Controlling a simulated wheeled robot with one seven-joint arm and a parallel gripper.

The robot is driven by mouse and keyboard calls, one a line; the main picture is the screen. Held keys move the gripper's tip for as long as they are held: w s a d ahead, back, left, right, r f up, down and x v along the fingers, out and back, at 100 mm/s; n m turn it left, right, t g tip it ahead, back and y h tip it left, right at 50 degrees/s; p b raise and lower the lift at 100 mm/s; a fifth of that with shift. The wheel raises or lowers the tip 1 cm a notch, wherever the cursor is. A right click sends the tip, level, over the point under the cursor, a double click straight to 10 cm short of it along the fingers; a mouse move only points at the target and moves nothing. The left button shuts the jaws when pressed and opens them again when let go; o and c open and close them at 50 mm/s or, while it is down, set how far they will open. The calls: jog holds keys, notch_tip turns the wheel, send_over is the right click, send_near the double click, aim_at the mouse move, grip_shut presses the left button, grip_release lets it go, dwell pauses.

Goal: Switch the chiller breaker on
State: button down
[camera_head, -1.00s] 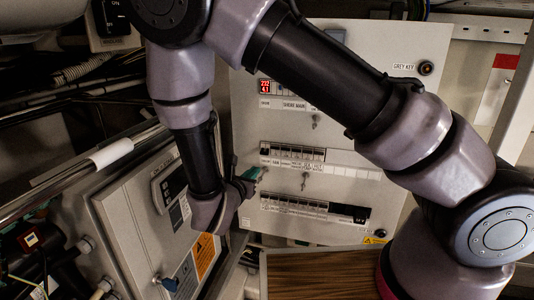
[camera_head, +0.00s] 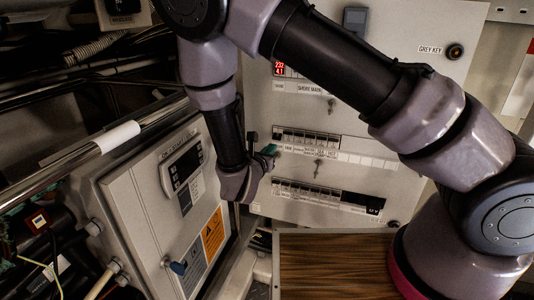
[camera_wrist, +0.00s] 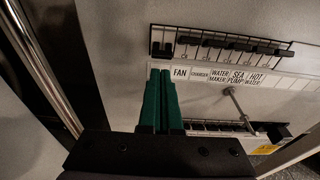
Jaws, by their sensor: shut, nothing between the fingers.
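My gripper (camera_head: 269,150) has green fingers that are pressed together, with nothing between them. In the wrist view the fingertips (camera_wrist: 162,71) are just below the left end of the middle breaker row (camera_wrist: 225,45), beside the FAN label (camera_wrist: 180,72). The row also shows in the head view (camera_head: 306,138). The leftmost breaker (camera_wrist: 162,49) is above the fingertips, with its dark levers hanging lower than the others in the row. No label reading "chiller" is legible. I cannot tell whether the fingertips touch the panel.
A grey cabinet door (camera_head: 150,220) stands close to the left of my arm. A wooden surface (camera_head: 335,265) lies below the panel.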

aim_at(274, 137)
jog(key=shift+x, duration=2.1)
jog(key=shift+s+r+g+y, duration=0.15)
jog(key=shift+r+g+y, duration=0.2)
jog(key=shift+g, duration=0.55)
jog(key=shift+s+a+r+g+y, duration=0.1)
jog(key=shift+r+g+y, duration=0.15)
jog(key=shift+r+g, duration=0.5)
jog(key=g, duration=0.1)
jog(key=r+g+y, duration=0.1)
jog(key=g, duration=0.1)
jog(key=shift+g, duration=0.25)
jog(key=shift+r+g, duration=0.1)
jog(key=shift+g, duration=0.2)
jog(key=shift+s, duration=0.15)
jog(key=shift+r, duration=0.7)
